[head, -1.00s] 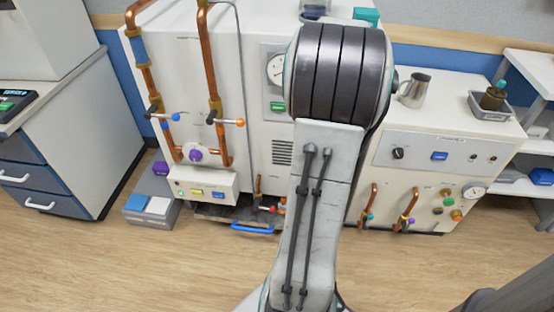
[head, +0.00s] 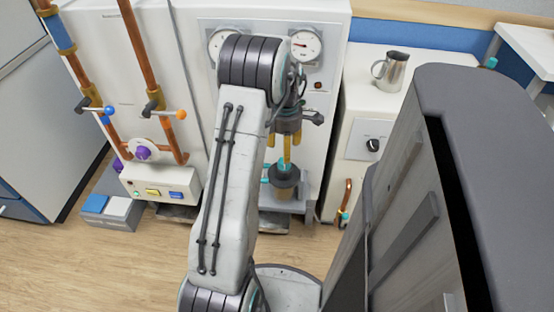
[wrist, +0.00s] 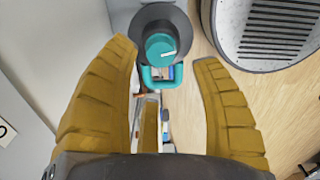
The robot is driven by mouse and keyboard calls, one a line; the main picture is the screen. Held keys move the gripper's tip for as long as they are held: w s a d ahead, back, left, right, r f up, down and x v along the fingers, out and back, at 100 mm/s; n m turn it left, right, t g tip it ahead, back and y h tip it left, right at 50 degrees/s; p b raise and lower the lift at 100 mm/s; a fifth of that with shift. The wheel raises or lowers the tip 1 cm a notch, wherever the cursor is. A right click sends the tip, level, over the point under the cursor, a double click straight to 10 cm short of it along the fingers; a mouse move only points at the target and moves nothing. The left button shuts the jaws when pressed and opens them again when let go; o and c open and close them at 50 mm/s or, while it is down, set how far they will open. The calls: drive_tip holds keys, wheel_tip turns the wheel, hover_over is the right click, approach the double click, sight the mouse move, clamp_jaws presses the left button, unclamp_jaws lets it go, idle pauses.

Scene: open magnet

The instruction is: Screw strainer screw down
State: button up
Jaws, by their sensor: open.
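The strainer screw appears to be the teal round knob with a white mark (wrist: 160,48) inside a dark, wide collar (wrist: 178,18) at the top of the wrist view. In the head view the dark fitting (head: 284,178) with a teal top sits low on the front of the white cabinet. My gripper (head: 285,157) is above it, pointing down, with yellow fingers spread. In the wrist view my gripper (wrist: 165,55) is open and empty, with the knob beyond and between the fingertips. Whether any finger touches it, I cannot tell.
Two round gauges (head: 305,45) are on the cabinet behind my arm. Copper pipes with valve levers (head: 162,112) and a button box (head: 160,184) are at left. A metal jug (head: 390,70) stands on the right cabinet. The floor (head: 120,265) at front left is clear.

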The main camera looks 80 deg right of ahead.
drive_tip(key=shift+f+b, duration=0.75)
drive_tip(key=shift+f, duration=2.3)
drive_tip(key=shift+c, duration=0.4)
drive_tip(key=c, duration=1.1)
clamp_jaws()
